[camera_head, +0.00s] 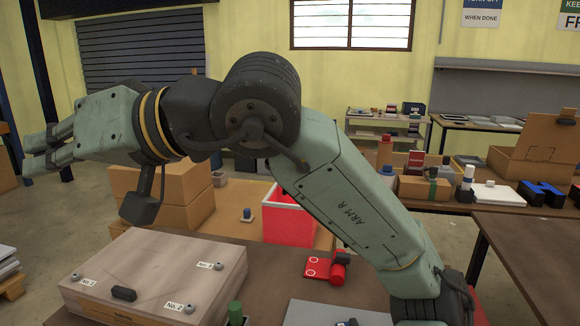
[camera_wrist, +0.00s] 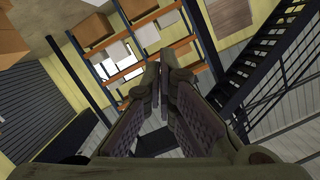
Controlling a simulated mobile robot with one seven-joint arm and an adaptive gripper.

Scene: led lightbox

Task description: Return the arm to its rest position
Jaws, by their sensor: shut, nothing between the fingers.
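My gripper (camera_head: 38,152) is at the far left of the head view, at the end of my green arm, which is raised and bent across the picture. It points left, in the air, apart from everything around it. In the wrist view my gripper (camera_wrist: 163,78) has its two fingers together, with nothing held between them. The wrist view looks out past the fingers at the room.
Below my arm, a table (camera_head: 262,262) bears a pale box with numbered knobs (camera_head: 160,280), a red device (camera_head: 328,268) and a green cylinder (camera_head: 236,312). Cardboard boxes (camera_head: 188,190) and a red bin (camera_head: 286,222) stand behind. The wrist view shows shelving (camera_wrist: 125,45) and stairs (camera_wrist: 250,70).

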